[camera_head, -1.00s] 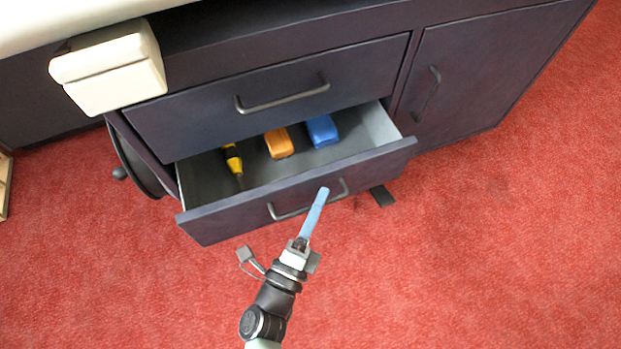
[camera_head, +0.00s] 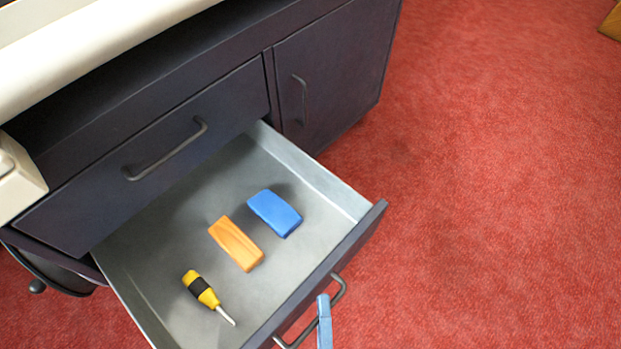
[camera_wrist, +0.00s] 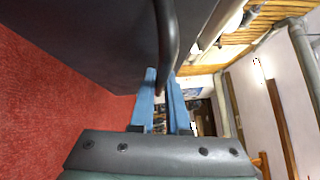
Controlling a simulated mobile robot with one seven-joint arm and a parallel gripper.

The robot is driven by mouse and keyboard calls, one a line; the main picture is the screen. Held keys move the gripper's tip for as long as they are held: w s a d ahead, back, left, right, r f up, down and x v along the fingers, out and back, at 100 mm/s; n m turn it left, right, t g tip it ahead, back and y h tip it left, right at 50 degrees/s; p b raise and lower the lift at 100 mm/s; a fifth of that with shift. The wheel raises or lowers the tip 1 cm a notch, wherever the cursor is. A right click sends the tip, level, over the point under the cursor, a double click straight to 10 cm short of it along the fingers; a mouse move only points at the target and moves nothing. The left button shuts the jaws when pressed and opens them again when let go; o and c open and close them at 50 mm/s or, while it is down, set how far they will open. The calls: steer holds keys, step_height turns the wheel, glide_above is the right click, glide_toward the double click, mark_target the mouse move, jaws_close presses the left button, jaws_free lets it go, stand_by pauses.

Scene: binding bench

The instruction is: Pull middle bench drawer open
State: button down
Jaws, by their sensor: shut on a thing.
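The middle drawer (camera_head: 345,250) stands far out from the dark bench, below a shut top drawer (camera_head: 150,160). My gripper (camera_head: 323,305) has blue fingers, partly cut off by the bottom edge of the head view. In the wrist view the fingers (camera_wrist: 161,76) are on either side of the handle and shut on it.
In the drawer lie a yellow and black screwdriver (camera_head: 204,293), an orange block (camera_head: 236,243) and a blue block (camera_head: 274,212). A shut cabinet door (camera_head: 325,80) is to the right. Red carpet (camera_head: 480,200) is clear on the right.

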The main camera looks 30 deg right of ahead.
steer(key=shift+s, duration=0.2)
steer(key=c, duration=0.9)
jaws_free()
steer(key=p+v, duration=0.2)
steer(key=v, duration=1.1)
steer(key=shift+f+p, duration=0.1)
steer(key=shift+p, duration=0.25)
